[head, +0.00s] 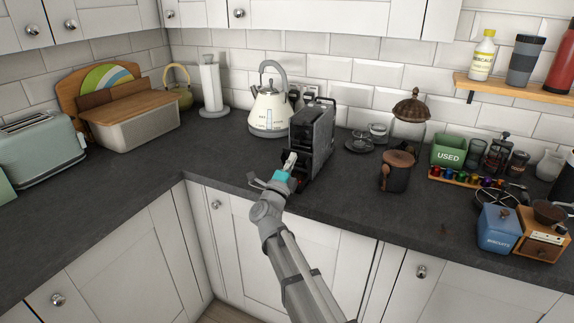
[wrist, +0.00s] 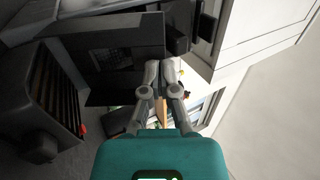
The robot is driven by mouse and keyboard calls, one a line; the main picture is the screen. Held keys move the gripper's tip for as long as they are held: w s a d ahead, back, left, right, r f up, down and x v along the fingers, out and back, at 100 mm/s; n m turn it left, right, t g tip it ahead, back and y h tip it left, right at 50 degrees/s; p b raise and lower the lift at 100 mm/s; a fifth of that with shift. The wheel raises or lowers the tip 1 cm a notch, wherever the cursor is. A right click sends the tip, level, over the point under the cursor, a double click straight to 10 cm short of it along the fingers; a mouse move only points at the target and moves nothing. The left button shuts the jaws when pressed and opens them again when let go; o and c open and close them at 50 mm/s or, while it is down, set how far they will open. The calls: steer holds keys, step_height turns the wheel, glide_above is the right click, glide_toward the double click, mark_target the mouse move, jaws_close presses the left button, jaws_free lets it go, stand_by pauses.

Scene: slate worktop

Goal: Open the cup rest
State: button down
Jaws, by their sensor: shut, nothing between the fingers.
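The dark coffee machine (head: 322,133) stands on the worktop in the middle of the head view, its front facing left and toward me. In the wrist view its dark body (wrist: 110,55) fills the upper left. My gripper (head: 291,160) is at the lower front of the machine, its fingertips close to or against it; I cannot tell whether they touch. In the wrist view my gripper (wrist: 161,70) has its fingertips together, with nothing seen between them. I cannot make out the cup rest clearly or its position; my gripper and arm partly cover the machine's lower front.
A cream kettle (head: 268,108) stands close behind and left of the machine. A brown lidded canister (head: 397,172) and glass cups (head: 377,132) are to its right. A row of coffee capsules (head: 466,180) lies farther right. The worktop left of the machine (head: 225,155) is clear.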

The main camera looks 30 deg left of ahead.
steer(key=shift+w+r, duration=0.15)
steer(key=shift+w, duration=0.1)
steer(key=shift+w+r+p, duration=0.4)
steer(key=shift+w+p, duration=0.05)
steer(key=shift+s+f, duration=0.1)
stand_by(0.4)
steer(key=shift+b+v, duration=0.5)
steer(key=shift+v, duration=0.35)
steer(key=r+b+v, duration=0.1)
steer(key=b+v, duration=0.3)
steer(key=v, duration=0.8)
steer(key=shift+s+r, duration=0.15)
steer(key=shift+s, duration=0.25)
steer(key=shift+a+r+g+p, duration=0.15)
steer(key=shift+g+p, duration=0.15)
steer(key=shift+p, duration=0.25)
steer(key=shift+f+g, duration=0.25)
steer(key=shift+g, duration=0.05)
